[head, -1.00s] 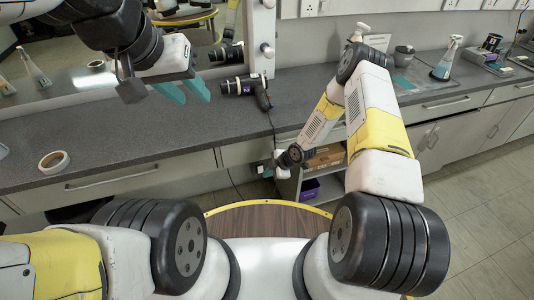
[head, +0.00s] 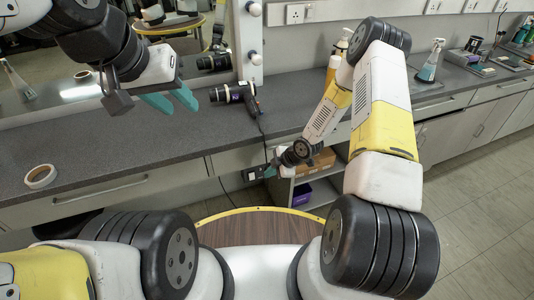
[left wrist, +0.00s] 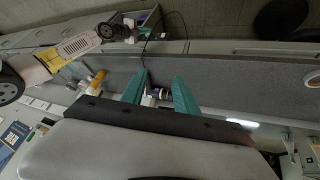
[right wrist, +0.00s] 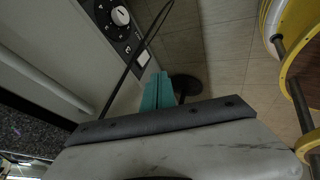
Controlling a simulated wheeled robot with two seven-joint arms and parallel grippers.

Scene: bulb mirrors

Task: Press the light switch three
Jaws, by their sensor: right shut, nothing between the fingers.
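My right gripper (head: 269,172) is low in front of the counter, at the cabinet face. Its teal fingers are together and empty in the right wrist view (right wrist: 160,92). A small dark panel (head: 250,174) is just left of it on the cabinet face. In the right wrist view, a dark panel (right wrist: 112,30) with a white round part and small buttons lies beyond the fingertips, apart from them. My left gripper (head: 172,102) is open and empty above the counter; its fingers are apart in the left wrist view (left wrist: 160,92). I cannot tell which switch is number three.
A white switch plate (head: 297,13) is on the back wall, with more plates (head: 433,6) to the right. A dark cable crosses the right wrist view.

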